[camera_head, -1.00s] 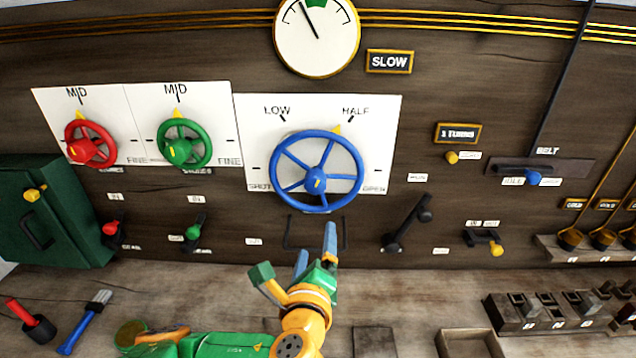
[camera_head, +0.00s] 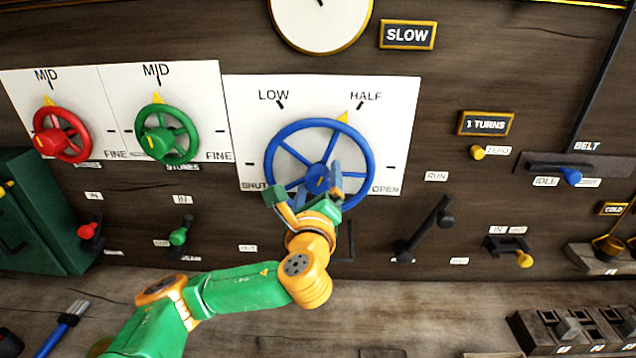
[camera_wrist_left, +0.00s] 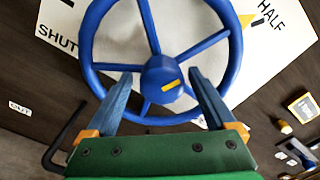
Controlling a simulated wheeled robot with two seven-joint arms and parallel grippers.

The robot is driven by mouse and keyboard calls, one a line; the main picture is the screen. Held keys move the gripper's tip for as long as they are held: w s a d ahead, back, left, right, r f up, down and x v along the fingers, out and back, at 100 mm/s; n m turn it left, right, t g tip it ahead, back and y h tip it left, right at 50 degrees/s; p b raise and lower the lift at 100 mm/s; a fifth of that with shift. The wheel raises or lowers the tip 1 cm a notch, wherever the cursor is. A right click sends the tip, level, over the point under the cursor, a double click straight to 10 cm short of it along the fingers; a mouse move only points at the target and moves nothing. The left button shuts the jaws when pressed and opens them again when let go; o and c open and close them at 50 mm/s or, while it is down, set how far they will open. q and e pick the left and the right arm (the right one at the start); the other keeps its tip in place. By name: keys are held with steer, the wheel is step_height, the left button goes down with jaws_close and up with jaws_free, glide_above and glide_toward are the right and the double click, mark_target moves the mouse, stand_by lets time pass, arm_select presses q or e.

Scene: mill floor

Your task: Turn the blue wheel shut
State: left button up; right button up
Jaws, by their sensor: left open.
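The blue wheel (camera_head: 282,141) is mounted on a white plate marked SHUT, LOW, HALF and OPEN. Its yellow pointer (camera_head: 343,117) stands at the upper right, close to HALF. My left gripper (camera_head: 307,190) is at the lower part of the wheel, with its two fingers apart. In the left wrist view the blue wheel (camera_wrist_left: 220,38) fills the upper middle. There the open fingers of my left gripper (camera_wrist_left: 165,85) point at it, one on each side below its hub. Contact with the wheel cannot be told. My right gripper is not in view.
A red wheel (camera_head: 77,126) and a green wheel (camera_head: 183,126) are on the left. A black lever (camera_head: 425,230) marked RUN is to the right. A dial (camera_head: 322,22) is above. A green box (camera_head: 38,215) juts out at the far left. A bench runs below.

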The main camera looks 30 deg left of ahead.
arm_select(q)
steer(key=shift+s+d+r, duration=0.1)
steer(key=shift+s+d, duration=0.15)
steer(key=shift+c, duration=0.2)
steer(key=c, duration=1.3)
steer(key=shift+n, duration=0.3)
steer(key=n+b, duration=0.1)
steer(key=n, duration=0.9)
steer(key=shift+r+n, duration=0.1)
steer(key=shift+n, duration=0.3)
steer(key=n, duration=0.5)
steer(key=shift+r+n+b, duration=0.15)
steer(key=shift+n+b, duration=0.15)
steer(key=shift+b, duration=0.05)
steer(key=n, duration=0.5)
steer(key=shift+a+r+n+y, duration=0.1)
steer(key=shift+n+y, duration=0.2)
steer(key=shift+y, duration=0.1)
